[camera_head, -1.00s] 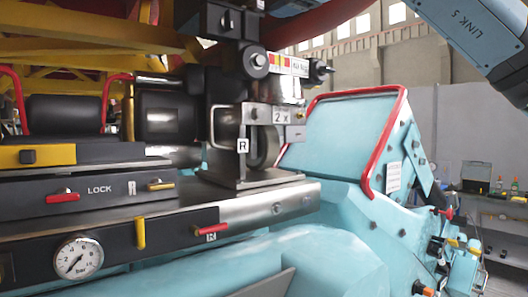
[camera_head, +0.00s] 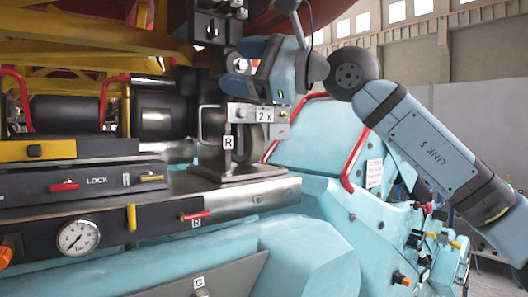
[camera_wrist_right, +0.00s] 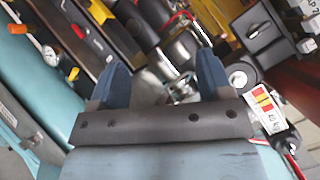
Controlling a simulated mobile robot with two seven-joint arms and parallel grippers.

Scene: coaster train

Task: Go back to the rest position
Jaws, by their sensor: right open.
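My right gripper (camera_head: 247,68) is in front of the dark bracket above the roller, at the middle of the head view. Its arm comes in from the right. In the right wrist view its two blue fingers (camera_wrist_right: 161,78) are spread apart, with nothing held between them. Blurred metal parts of the train show beyond the gap. I cannot tell from these views whether a finger touches the bracket. The plate marked "2 x" (camera_head: 265,115) and the roller (camera_head: 214,131) marked R are just below the gripper. My left gripper is not in view.
The train's metal ledge (camera_head: 262,192) carries a red lever (camera_head: 194,215) and a pressure gauge (camera_head: 78,237). A red rail (camera_head: 355,159) edges the turquoise housing at right. Yellow beams (camera_head: 75,45) cross the upper left. More open room shows at the upper right.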

